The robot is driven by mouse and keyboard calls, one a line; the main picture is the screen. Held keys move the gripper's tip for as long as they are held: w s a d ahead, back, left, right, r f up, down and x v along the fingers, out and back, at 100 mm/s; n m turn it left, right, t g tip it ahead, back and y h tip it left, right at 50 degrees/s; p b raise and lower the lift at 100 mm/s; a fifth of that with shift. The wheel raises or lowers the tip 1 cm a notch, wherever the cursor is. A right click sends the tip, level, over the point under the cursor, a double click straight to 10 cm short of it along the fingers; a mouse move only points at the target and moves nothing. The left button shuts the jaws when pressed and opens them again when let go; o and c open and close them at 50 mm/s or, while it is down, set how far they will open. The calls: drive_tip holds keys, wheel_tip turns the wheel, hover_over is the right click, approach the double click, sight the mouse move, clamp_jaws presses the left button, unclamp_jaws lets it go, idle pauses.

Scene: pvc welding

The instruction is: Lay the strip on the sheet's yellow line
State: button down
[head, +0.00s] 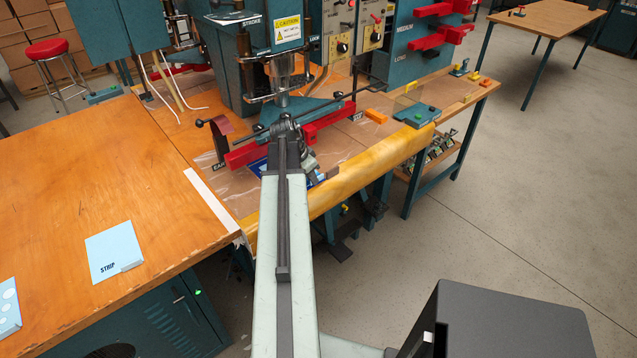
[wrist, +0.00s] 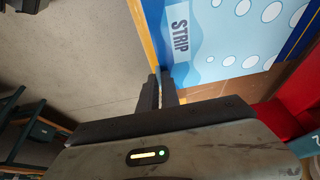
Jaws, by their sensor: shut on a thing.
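My gripper (wrist: 160,88) is shut on the edge of the strip (wrist: 228,35), a light blue piece with white dots and a STRIP label. The strip extends away from the fingertips towards the top right in the wrist view. Dark blue, likely the sheet (wrist: 306,36), shows past the strip's right end. In the head view my arm reaches over the machine bench and hides most of the blue there. I cannot make out the yellow line, or whether the strip touches the sheet.
The welding machine (head: 290,55) stands over the bench with a red bar (head: 250,153) low across it. A yellow rounded edge (head: 375,165) runs along the bench front. The left table (head: 90,190) carries a light blue STRIP card (head: 115,250). Open floor lies to the right.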

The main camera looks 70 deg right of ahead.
drive_tip(key=w, duration=0.1)
drive_tip(key=w+d, duration=0.2)
drive_tip(key=shift+w+d+f, duration=0.15)
drive_tip(key=shift+w+f, duration=0.05)
drive_tip(key=shift+f, duration=0.05)
drive_tip(key=shift+w+d+f+b, duration=0.35)
drive_tip(key=shift+w+f+b, duration=0.15)
drive_tip(key=shift+w+b, duration=0.15)
drive_tip(key=shift+f+b, duration=0.3)
drive_tip(key=shift+b, duration=0.05)
idle(0.5)
drive_tip(key=c, duration=1.5)
unclamp_jaws()
